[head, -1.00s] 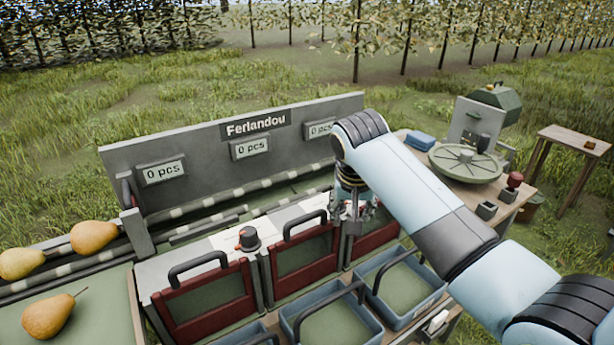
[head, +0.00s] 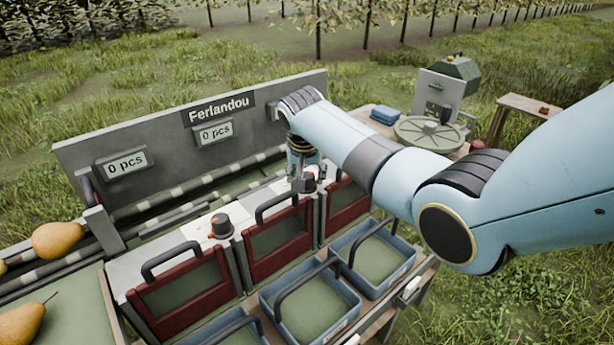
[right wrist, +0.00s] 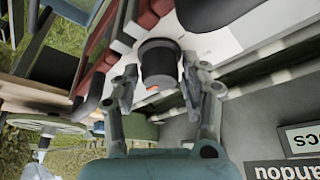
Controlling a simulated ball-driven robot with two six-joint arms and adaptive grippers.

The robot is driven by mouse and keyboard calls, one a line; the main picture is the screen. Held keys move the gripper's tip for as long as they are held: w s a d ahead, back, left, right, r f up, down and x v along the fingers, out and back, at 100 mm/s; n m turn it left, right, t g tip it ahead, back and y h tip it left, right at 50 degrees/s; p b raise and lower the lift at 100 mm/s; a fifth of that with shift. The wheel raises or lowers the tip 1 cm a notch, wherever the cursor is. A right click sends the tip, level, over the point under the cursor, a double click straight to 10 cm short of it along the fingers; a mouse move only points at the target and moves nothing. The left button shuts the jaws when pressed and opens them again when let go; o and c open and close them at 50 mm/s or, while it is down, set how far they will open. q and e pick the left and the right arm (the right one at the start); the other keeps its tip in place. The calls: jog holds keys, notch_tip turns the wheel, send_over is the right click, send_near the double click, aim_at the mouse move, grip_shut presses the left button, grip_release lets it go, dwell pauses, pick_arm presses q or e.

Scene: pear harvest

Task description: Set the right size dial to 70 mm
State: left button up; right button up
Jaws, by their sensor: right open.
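The right size dial (right wrist: 158,62) is a dark round knob with a red-orange mark on its side, on the white bench top in the right wrist view. My right gripper (right wrist: 160,76) is open, with one finger on each side of the dial; I cannot tell whether they touch it. In the head view my right gripper (head: 303,184) is over the bench top behind the red gates and hides the dial. The dial's scale and setting cannot be read. The left dial (head: 221,226), dark with a red mark, stands behind the left gate. My left gripper is out of view.
Red gates (head: 180,290) with dark handles line the bench front, with blue-grey crates (head: 310,300) before them. The sorter's back panel (head: 165,130) reads "Ferlandou" and "0 pcs". Pears (head: 59,240) lie at the left. A round scale-like plate (head: 428,132) stands behind my right arm.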

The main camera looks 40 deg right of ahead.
jog(key=c, duration=0.9)
